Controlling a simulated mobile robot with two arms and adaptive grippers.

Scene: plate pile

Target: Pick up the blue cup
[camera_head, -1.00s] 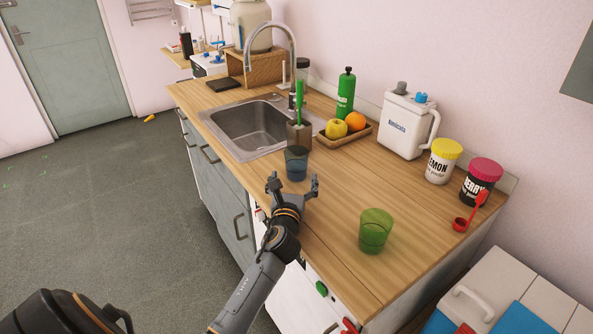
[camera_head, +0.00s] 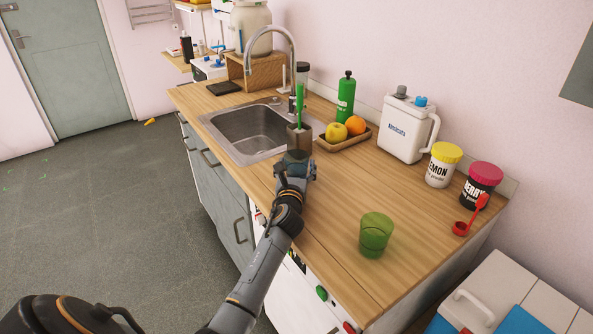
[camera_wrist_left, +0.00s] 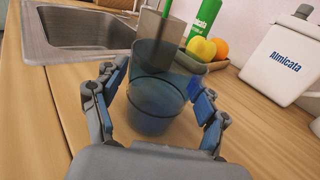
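The blue cup (camera_wrist_left: 158,95) is translucent and stands upright on the wooden counter. In the head view its rim (camera_head: 297,156) shows just past my left gripper (camera_head: 296,172), which hides most of it. In the left wrist view, the fingers of my left gripper (camera_wrist_left: 157,105) are spread open, one on each side of the cup. The cup sits between them, and I cannot tell whether either finger touches it. My right gripper is not in view.
A brush holder (camera_wrist_left: 158,30) with a green brush stands right behind the cup. The sink (camera_head: 250,130) lies to the left. A fruit tray (camera_head: 345,142) is behind to the right. A green cup (camera_head: 375,235) stands nearer on the right, with clear counter between.

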